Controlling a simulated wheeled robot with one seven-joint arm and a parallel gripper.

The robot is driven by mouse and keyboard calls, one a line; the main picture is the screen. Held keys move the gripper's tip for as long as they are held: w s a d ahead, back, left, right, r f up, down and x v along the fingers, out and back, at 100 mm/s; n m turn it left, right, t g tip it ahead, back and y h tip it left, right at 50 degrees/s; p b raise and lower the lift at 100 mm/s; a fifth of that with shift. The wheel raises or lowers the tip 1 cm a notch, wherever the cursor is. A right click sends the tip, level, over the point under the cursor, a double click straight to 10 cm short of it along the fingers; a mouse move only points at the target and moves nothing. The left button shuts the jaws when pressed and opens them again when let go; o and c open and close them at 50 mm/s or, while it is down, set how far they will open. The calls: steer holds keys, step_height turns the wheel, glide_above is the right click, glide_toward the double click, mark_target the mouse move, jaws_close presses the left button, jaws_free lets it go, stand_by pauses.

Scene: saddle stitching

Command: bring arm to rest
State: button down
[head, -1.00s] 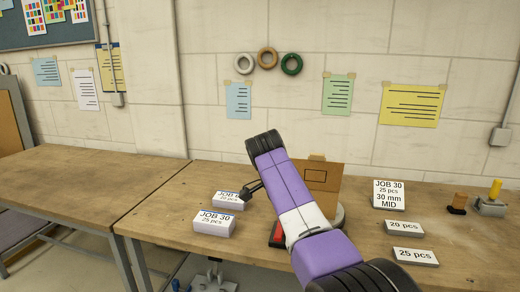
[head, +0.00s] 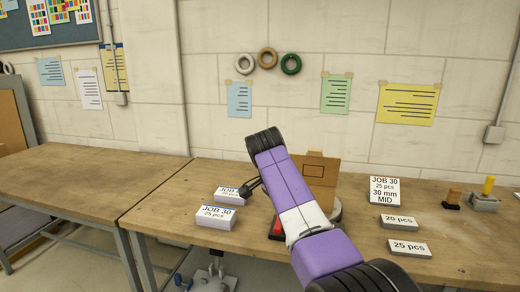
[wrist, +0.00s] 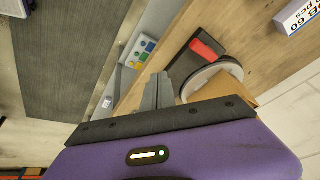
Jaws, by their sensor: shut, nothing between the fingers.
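My purple arm reaches over the right-hand workbench (head: 170,222) in the head view. My gripper (head: 249,188) shows as a dark tip to the left of the arm, near the labelled stacks. In the wrist view my gripper (wrist: 158,92) has its grey fingers together with nothing between them. It is above the bench's front edge, apart from the objects there.
The left bench (head: 80,185) is bare.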

steer(key=w+a+r+n+t+y, duration=0.2)
steer(key=w+a+r+n+t, duration=0.15)
steer(key=w+n+t, duration=0.35)
steer(key=s+d+f+n+t+y, duration=0.35)
steer(key=s+f+t, duration=0.25)
steer(key=s+f, duration=0.9)
steer(key=s+d, duration=0.4)
steer(key=s, duration=1.3)
steer(key=s+d+g+h, duration=0.1)
steer(key=s+d, duration=0.3)
steer(key=s, duration=1.3)
steer(key=s+d+r+n+h, duration=0.1)
steer(key=s+d, duration=0.3)
steer(key=s, duration=1.3)
steer(key=shift+d, duration=0.15)
steer(key=shift+r+h, duration=0.1)
steer(key=shift+h, duration=0.15)
